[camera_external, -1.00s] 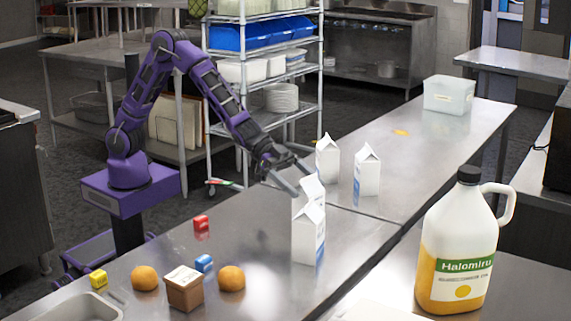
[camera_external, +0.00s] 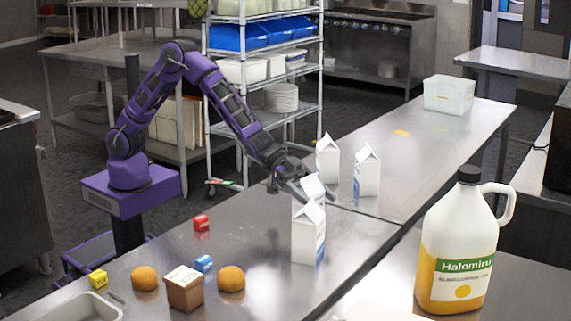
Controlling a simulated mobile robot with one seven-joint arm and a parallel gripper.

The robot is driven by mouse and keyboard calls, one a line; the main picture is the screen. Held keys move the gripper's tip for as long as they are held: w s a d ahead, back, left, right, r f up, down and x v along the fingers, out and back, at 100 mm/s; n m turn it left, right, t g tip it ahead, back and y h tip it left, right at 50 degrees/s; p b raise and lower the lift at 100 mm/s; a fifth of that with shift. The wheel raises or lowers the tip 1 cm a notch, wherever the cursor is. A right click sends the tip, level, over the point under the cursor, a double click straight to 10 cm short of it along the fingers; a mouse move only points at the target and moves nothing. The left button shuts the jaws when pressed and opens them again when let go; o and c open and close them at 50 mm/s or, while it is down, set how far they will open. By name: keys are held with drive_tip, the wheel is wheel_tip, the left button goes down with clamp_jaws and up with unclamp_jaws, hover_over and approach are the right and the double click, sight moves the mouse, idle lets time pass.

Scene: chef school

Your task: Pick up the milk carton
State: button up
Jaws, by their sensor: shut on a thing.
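Several white milk cartons with gabled tops stand on the steel table. The front carton (camera_external: 307,238) partly hides another milk carton (camera_external: 311,186) just behind it. My gripper (camera_external: 308,190) is at the top of that rear carton and is shut on it. The carton looks upright; whether its base touches the table is hidden by the front carton. Two more cartons stand farther back, a left one (camera_external: 327,160) and a right one (camera_external: 367,173), both apart from my gripper.
A large juice jug (camera_external: 455,245) stands at the front right. A brown box (camera_external: 184,290), two orange round items (camera_external: 231,278), and small red (camera_external: 201,223), blue (camera_external: 204,263) and yellow (camera_external: 98,279) items lie at the front left. A clear bin (camera_external: 448,96) stands far back.

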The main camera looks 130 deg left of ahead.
clamp_jaws()
drive_tip(key=shift+r, duration=0.1)
